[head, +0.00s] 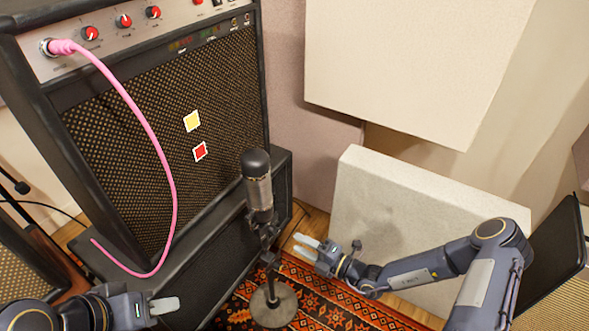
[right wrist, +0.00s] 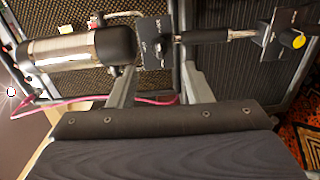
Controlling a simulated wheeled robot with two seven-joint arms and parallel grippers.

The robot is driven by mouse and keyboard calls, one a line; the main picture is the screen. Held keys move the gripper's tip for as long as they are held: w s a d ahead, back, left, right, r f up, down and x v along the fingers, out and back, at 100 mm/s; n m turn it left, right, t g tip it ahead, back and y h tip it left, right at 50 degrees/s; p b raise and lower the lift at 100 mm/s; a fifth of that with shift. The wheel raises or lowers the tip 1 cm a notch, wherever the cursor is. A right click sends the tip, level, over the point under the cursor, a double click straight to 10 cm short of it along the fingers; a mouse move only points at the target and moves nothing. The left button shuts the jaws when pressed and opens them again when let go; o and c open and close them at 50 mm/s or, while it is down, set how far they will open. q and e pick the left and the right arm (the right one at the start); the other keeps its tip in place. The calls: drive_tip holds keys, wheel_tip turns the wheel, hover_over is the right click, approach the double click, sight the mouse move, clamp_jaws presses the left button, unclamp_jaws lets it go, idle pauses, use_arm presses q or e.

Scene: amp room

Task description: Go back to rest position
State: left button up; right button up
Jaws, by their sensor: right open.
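My right gripper (head: 302,246) is open and empty, to the right of the microphone stand (head: 271,285) in the head view. In the right wrist view its two fingers (right wrist: 160,84) are spread, with nothing between them; the stand's clamp shows beyond the tips. The dark-topped silver microphone (head: 258,185) stands upright in front of the amp; it also lies across the upper left of the right wrist view (right wrist: 75,48). My left gripper (head: 162,305) is low at the left, in front of the lower cabinet. Its finger gap is not clear.
A large guitar amp (head: 165,140) stands on a lower cabinet (head: 205,285), with a pink cable (head: 165,165) plugged into its panel. Yellow (head: 191,121) and red (head: 200,151) markers are on its grille. A pale panel (head: 385,210) stands behind my right arm. A patterned rug (head: 325,295) covers the floor.

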drive_tip(key=s+d+r+n+g+h, duration=0.15)
drive_tip(key=s+r+n+g, duration=0.4)
drive_tip(key=r+n, duration=0.55)
drive_tip(key=s+d+r+n+g+h, duration=0.15)
drive_tip(key=s+r+n+g, duration=0.4)
drive_tip(key=n, duration=0.85)
drive_tip(key=s+d+r+n+t+h, duration=0.7)
drive_tip(key=s+d+n, duration=0.4)
drive_tip(key=s+n, duration=0.5)
wheel_tip(320, 180, up, 15)
drive_tip(key=w+g+p, duration=0.1)
drive_tip(key=p, duration=1.2)
drive_tip(key=shift+w+n+h+p, duration=0.25)
drive_tip(key=shift+n+h+p, duration=0.1)
drive_tip(key=shift+n+h, duration=0.05)
drive_tip(key=shift+d+f, duration=0.1)
